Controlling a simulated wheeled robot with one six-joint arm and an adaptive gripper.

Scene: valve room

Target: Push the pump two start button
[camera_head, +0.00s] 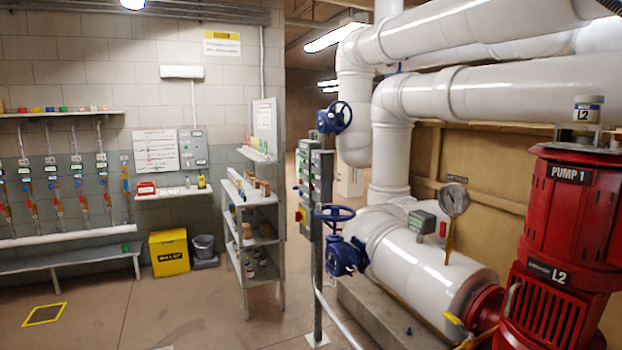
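A red pump (575,215) labelled PUMP 1 and L2 stands at the right. No label for pump two can be read, and I cannot tell which button is its start button. Grey control boxes (319,190) are mounted on a post in the middle, seen at a steep angle. Small red and yellow parts (299,215) show at their left edge; their faces are mostly turned away. Another grey box (193,147) with small controls is on the back wall. My gripper is not in view.
A blue handwheel valve (342,240) and white pipes (420,265) stand beside the post. A shelf unit (255,230), a yellow bin (169,252) and a grey bucket (204,248) are left of it.

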